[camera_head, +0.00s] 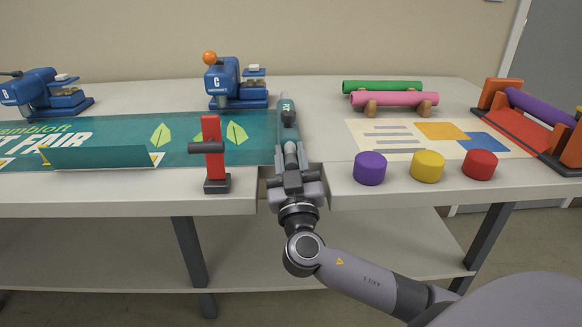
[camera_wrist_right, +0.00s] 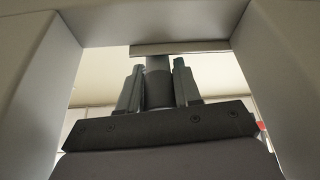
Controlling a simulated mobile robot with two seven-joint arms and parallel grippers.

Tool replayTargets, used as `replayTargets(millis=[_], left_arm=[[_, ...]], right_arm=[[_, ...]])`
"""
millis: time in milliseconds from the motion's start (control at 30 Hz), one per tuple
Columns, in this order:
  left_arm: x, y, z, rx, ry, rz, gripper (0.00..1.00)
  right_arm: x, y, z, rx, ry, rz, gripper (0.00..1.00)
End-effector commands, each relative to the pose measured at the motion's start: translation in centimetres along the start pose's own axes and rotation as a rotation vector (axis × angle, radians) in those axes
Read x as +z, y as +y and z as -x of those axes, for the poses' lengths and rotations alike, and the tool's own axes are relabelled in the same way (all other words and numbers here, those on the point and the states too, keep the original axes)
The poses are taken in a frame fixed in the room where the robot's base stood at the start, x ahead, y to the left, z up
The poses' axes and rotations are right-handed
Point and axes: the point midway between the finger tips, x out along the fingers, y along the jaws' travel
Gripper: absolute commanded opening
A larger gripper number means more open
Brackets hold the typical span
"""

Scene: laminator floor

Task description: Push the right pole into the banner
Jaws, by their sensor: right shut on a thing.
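The teal banner (camera_head: 120,137) lies flat on the table at the left, with white lettering and leaf prints. A teal sleeve (camera_head: 287,117) runs along its right edge, front to back. My right gripper (camera_head: 290,150) is at the front end of this sleeve, in line with it. It is shut on a dark grey round pole (camera_wrist_right: 158,84), which stands between the two fingers in the wrist view. How much of the pole is inside the sleeve is hidden. My left gripper is not in view.
A red post with a dark handle (camera_head: 212,160) stands left of my gripper. Blue presses (camera_head: 238,85) stand behind. Purple, yellow and red (camera_head: 480,165) cylinders stand at the right, near a printed sheet (camera_head: 430,138). The table front has a notch around my wrist.

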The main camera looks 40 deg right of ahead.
Motion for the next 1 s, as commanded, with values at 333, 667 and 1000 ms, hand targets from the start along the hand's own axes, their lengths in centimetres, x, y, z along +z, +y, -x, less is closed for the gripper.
replayTargets(millis=[333, 667, 1000], left_arm=[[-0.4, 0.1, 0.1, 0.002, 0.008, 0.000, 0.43], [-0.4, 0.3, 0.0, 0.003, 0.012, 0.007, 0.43], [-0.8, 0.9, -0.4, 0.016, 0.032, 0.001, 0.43]], right_arm=[[-0.1, 0.0, 0.0, 0.000, 0.001, 0.001, 0.56], [0.1, 0.0, 0.7, -0.002, -0.002, 0.000, 0.56], [0.2, -0.1, 5.7, -0.002, -0.003, -0.001, 0.56]])
